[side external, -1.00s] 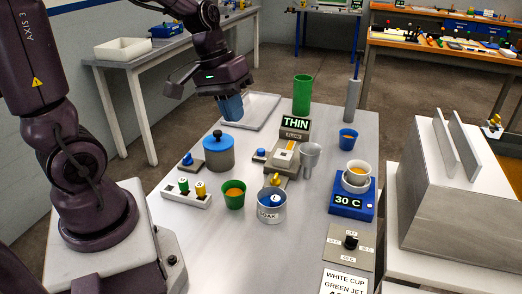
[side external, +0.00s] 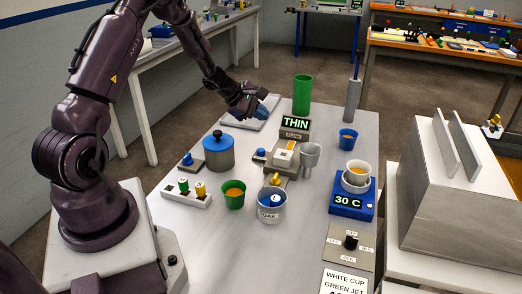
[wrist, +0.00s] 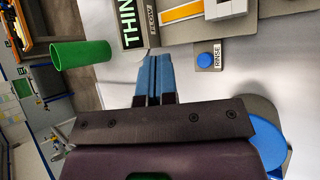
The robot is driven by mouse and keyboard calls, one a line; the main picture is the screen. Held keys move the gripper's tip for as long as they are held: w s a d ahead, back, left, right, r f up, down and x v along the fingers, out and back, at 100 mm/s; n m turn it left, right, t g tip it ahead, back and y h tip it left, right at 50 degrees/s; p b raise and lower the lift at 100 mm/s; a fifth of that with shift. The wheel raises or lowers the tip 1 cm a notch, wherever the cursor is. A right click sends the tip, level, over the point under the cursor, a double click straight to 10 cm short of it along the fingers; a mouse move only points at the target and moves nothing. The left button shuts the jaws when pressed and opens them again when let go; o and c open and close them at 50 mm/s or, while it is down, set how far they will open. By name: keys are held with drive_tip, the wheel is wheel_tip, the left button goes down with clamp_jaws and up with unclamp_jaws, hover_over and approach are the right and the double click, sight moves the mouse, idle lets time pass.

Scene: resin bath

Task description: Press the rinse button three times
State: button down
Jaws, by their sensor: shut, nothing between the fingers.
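The rinse button (wrist: 206,60) is a round blue cap on a small grey base labelled RINSE, ahead and to the right of my fingertips in the wrist view. In the side view the same button (side external: 259,153) sits left of the beige device on the grey table. My gripper (side external: 263,111) is tilted in the air near the far tray, behind the button and apart from it. Its blue fingers (wrist: 153,75) are shut together with nothing between them. Whether the button is pressed down cannot be told.
A display reading THIN (side external: 296,124) stands beside the device, with a tall green cylinder (side external: 302,95) behind. A blue lidded pot (side external: 219,152) stands left of the button. Another blue button (side external: 187,159) is farther left. Cups stand nearer the camera.

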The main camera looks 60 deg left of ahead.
sight(261, 151)
idle(0.3)
drive_tip(key=shift+f, duration=4.4)
drive_tip(key=shift+f, duration=0.15)
